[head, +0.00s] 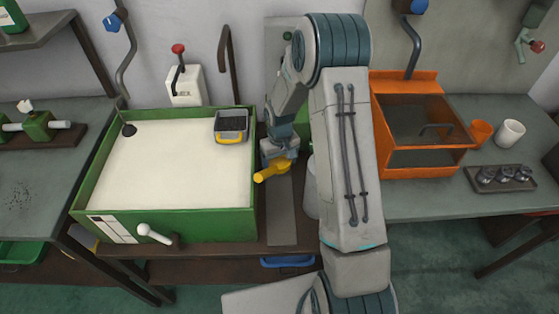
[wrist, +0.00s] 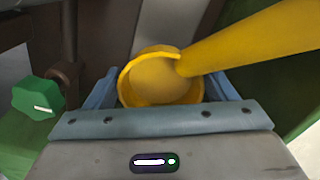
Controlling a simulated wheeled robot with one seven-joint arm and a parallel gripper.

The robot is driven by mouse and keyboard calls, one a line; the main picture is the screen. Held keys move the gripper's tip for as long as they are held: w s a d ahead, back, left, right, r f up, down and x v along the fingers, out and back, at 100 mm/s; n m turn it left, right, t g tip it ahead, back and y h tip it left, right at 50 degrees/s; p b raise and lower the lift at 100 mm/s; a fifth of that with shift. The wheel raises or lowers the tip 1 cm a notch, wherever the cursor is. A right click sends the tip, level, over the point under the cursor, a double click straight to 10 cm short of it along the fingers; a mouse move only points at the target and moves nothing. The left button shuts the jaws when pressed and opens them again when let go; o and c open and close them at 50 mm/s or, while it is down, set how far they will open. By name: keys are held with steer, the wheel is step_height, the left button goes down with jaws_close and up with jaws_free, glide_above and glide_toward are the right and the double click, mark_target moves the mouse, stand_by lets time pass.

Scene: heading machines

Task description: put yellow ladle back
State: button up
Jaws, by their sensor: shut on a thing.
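The yellow ladle (head: 271,171) is at my gripper (head: 282,157), just beyond the right wall of the green tub, with its handle pointing left in the head view. In the wrist view the ladle's round bowl (wrist: 160,80) sits between the blue fingers of my gripper (wrist: 165,92), and its thick handle (wrist: 255,40) runs to the upper right. My gripper is shut on the ladle. The fingertips are partly hidden behind the bowl. My arm hides part of the area behind it in the head view.
The green tub (head: 210,228) with pale contents stands to the left; a grey box with a yellow edge (head: 231,126) is in its back right corner. A white lever (head: 154,234) sticks out in front. An orange machine (head: 410,160) stands right of my arm. A green knob (wrist: 38,98) is close by on the left.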

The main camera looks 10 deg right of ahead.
steer(key=shift+f+b, duration=0.7)
steer(key=shift+r, duration=0.1)
steer(key=o, duration=0.9)
